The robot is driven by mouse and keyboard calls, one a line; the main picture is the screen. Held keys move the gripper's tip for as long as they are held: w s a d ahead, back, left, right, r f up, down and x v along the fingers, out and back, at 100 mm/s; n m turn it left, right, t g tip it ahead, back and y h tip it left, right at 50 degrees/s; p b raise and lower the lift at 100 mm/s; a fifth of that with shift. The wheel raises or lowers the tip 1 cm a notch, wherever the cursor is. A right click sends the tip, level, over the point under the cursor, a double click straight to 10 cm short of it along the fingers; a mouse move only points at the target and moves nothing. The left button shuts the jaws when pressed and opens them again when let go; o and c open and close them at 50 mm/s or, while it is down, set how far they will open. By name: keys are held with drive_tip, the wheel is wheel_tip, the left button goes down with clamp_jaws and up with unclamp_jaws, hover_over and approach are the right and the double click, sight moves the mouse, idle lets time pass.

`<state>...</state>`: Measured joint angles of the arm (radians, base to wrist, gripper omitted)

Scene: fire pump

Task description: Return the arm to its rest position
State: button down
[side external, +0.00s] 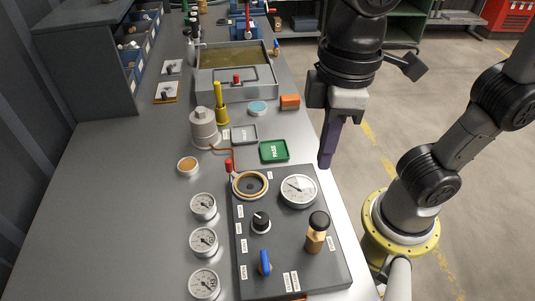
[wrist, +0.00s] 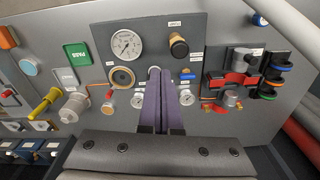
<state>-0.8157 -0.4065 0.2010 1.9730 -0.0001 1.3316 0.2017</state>
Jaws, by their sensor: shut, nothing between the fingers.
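My gripper (side external: 326,160) is at the right edge of the bench, above and beside the green PASS tray (side external: 274,151). Its purple fingers point down and are closed together with nothing between them. In the wrist view, the shut fingers (wrist: 160,80) reach toward the control panel (wrist: 190,50). In the side view the dark panel (side external: 290,255) lies on the bench in front, with a gauge (side external: 298,190), a black knob (side external: 260,222), a blue lever (side external: 264,262) and a brass valve with a black top (side external: 317,232). My gripper appears clear of all of these.
Loose gauges (side external: 203,241) stand left of the panel. A grey pump with a yellow handle (side external: 221,100), an orange block (side external: 290,102) and a water tank (side external: 237,88) stand farther back. The bench's left front (side external: 110,220) is clear. Open floor (side external: 470,100) lies to the right.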

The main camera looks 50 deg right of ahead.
drive_tip(key=d+f+m+t, duration=0.1)
drive_tip(key=d+m+t, duration=0.1)
drive_tip(key=d, duration=0.6)
drive_tip(key=w+d+f+m+t, duration=0.1)
drive_tip(key=d+f+m+t, duration=0.1)
drive_tip(key=d+m, duration=0.3)
drive_tip(key=d+t, duration=0.1)
drive_tip(key=d, duration=0.1)
drive_tip(key=shift+w+d+f, duration=0.25)
drive_tip(key=shift+d+f, duration=0.05)
drive_tip(key=shift+d, duration=0.1)
drive_tip(key=c, duration=1.5)
unclamp_jaws()
drive_tip(key=shift+c, duration=0.2)
idle(2.5)
